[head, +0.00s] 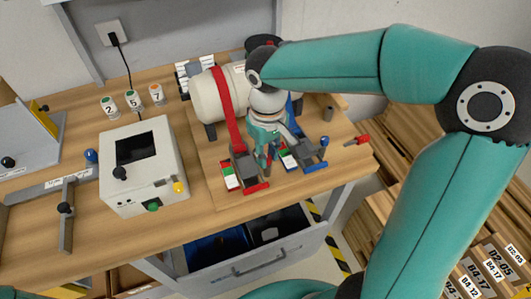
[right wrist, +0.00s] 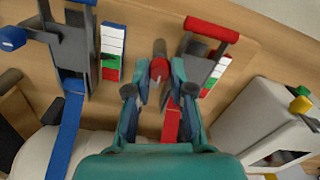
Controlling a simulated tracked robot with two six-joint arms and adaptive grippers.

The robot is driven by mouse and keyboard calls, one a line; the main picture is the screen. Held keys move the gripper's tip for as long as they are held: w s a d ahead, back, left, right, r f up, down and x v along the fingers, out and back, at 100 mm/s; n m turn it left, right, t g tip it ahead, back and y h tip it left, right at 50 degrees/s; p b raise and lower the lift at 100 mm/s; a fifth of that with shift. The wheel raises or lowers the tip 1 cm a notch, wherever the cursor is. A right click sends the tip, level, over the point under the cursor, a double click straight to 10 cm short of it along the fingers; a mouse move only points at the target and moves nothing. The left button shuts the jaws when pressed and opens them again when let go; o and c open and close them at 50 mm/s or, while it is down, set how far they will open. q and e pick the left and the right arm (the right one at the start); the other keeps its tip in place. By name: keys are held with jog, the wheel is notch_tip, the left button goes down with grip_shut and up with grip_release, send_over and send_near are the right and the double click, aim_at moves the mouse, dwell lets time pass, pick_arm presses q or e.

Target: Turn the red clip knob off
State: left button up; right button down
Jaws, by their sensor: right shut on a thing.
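The red clip (head: 241,166) sits on the wooden board, with a red handle (head: 257,188) and a green, white and red indicator (head: 229,178) beside it. A red strap (head: 222,95) runs to it over a cream cylinder. My right gripper (head: 266,150) reaches down beside the clip. In the right wrist view its fingers (right wrist: 160,88) are shut on the clip's red knob (right wrist: 158,68), which has a dark grey end. The fingers partly hide the knob. The red handle shows at the upper right there (right wrist: 212,28). My left gripper is not in view.
A blue clip (head: 306,151) with a blue knob (head: 324,141) stands close on the right. A white box (head: 137,177) with a screen and coloured knobs stands left. A small red tool-like piece (head: 362,140) lies near the board's right edge. An open drawer (head: 265,255) is below.

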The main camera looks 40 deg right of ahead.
jog(key=c, duration=1)
grip_release()
jog(key=shift+w, duration=0.1)
notch_tip(320, 180, up, 12)
